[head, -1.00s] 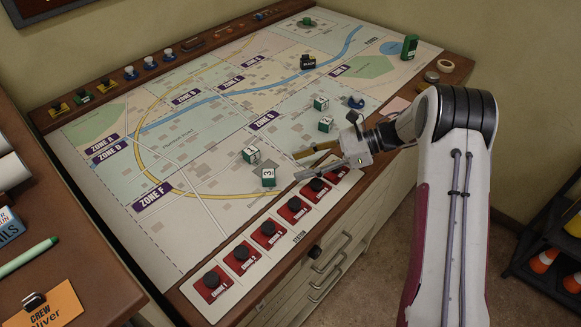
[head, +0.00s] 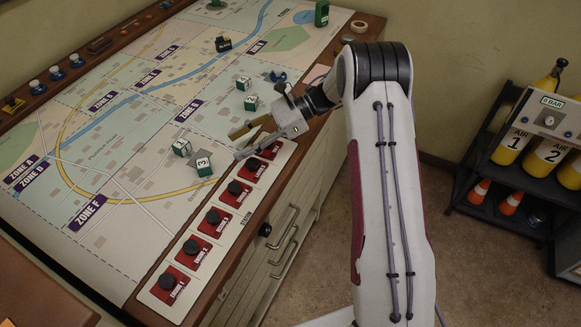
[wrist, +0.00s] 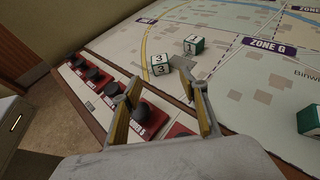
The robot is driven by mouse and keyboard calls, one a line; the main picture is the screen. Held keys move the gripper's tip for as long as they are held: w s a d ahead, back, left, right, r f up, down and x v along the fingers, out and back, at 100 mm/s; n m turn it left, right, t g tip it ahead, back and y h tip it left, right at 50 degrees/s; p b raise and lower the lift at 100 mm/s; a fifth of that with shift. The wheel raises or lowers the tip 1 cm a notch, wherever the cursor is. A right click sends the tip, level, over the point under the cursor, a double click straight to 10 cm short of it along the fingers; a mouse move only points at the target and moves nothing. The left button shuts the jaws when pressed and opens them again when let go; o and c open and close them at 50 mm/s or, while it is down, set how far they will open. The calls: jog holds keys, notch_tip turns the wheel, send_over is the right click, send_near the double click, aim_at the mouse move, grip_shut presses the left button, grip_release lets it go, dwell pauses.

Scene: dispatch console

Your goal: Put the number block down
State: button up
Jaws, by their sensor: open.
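The number block marked 3 (head: 204,167), a green and white cube, sits upright on the map near the row of red engine plates. It also shows in the wrist view (wrist: 160,64), just beyond my fingertips, at the edge of a flat grey patch (wrist: 184,64). My gripper (head: 235,146) is open and empty, to the right of this block and apart from it. In the wrist view its two fingers (wrist: 165,92) are spread, with nothing between them. A block marked 1 (head: 182,148) stands just behind the 3 block; it shows in the wrist view too (wrist: 194,45).
Two more number blocks (head: 243,84) (head: 250,103) stand farther back on the map. Red plates with black knobs (head: 212,219) line the front edge, below my gripper. A dark block (head: 223,44) and a green one (head: 321,13) stand farther back.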

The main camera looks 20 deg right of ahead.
jog(key=w+d+r+m+t+h, duration=0.1)
jog(key=w+r+m+t+h, duration=0.1)
jog(key=w+r+m+t, duration=0.55)
jog(key=w+d+r+m+t+h, duration=0.1)
jog(key=w+r+m+t+h, duration=0.2)
jog(key=r+m, duration=0.5)
jog(key=s+d+r+m+t+h, duration=0.2)
jog(key=d+r+m+h, duration=0.15)
jog(key=r+m, duration=0.3)
jog(key=s+d+r+m+t+h, duration=0.2)
jog(key=s+d+r+m+h, duration=0.1)
jog(key=d+r+m, duration=0.4)
jog(key=s+d+m+g+h, duration=0.3)
jog(key=s+m+g+h, duration=0.15)
jog(key=s+m, duration=1.1)
jog(key=s+a+f+m+g+y, duration=0.1)
jog(key=s+a+f+m, duration=0.1)
jog(key=s, duration=0.6)
jog(key=s+a+f+m+g, duration=0.2)
jog(key=s+a+f+m, duration=0.1)
jog(key=s, duration=0.5)
jog(key=s+a+f+m+g+y, duration=0.1)
jog(key=s+f+m, duration=0.3)
jog(key=s, duration=0.5)
notch_tip(320, 180, down, 2)
jog(key=shift+a+y, duration=0.3)
jog(key=shift+a, duration=0.45)
